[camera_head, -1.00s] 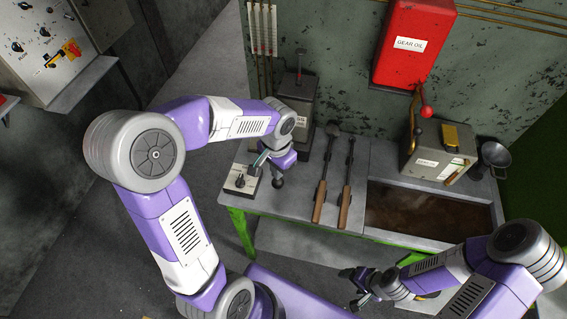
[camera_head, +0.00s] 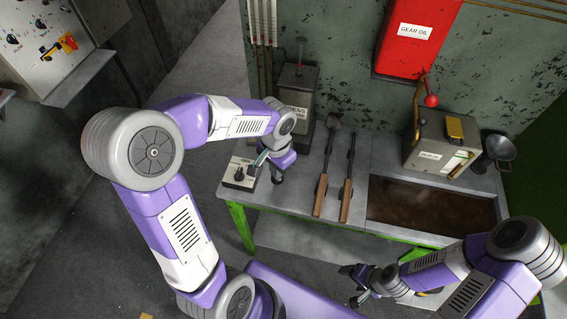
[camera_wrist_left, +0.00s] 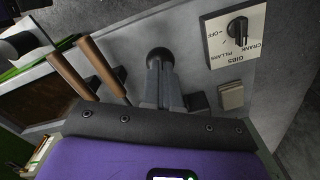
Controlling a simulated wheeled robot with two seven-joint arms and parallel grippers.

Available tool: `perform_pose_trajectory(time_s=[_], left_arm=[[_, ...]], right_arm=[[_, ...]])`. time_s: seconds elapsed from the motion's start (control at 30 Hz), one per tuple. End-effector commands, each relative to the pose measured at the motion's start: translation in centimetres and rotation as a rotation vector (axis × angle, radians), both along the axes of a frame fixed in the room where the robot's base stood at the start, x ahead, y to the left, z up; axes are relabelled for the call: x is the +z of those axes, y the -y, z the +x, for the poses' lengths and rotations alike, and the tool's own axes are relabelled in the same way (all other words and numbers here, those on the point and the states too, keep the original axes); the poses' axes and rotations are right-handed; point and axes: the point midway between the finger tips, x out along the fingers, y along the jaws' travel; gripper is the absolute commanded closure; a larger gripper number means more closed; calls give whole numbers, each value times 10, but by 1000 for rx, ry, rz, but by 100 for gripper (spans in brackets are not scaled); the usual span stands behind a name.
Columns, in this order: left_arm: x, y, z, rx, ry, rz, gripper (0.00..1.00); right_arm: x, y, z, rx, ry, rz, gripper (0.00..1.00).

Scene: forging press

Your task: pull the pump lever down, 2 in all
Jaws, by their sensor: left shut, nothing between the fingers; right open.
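My right gripper (camera_head: 357,285) is open and empty in front of the bench.
A white selector box (camera_head: 239,175) stands just left of the left gripper. Two wooden-handled tools (camera_head: 321,196) lie right of it.

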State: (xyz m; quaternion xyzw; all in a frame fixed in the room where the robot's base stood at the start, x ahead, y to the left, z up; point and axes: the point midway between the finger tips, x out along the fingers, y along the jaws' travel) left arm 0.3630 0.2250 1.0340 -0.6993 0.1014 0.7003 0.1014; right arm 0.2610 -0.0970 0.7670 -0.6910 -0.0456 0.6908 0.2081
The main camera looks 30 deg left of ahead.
Motion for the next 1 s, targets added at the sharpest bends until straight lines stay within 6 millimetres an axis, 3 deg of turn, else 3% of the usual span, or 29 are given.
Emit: perform_pose_trajectory(time_s=[0.53, 1.0], left_arm=[[-51, 2, -9, 0, 3, 0, 100], [-56, 3, -11, 0, 2, 0, 100]], right_arm=[[-45, 0, 0, 0, 0, 0, 23], [-48, 0, 0, 0, 0, 0, 23]])
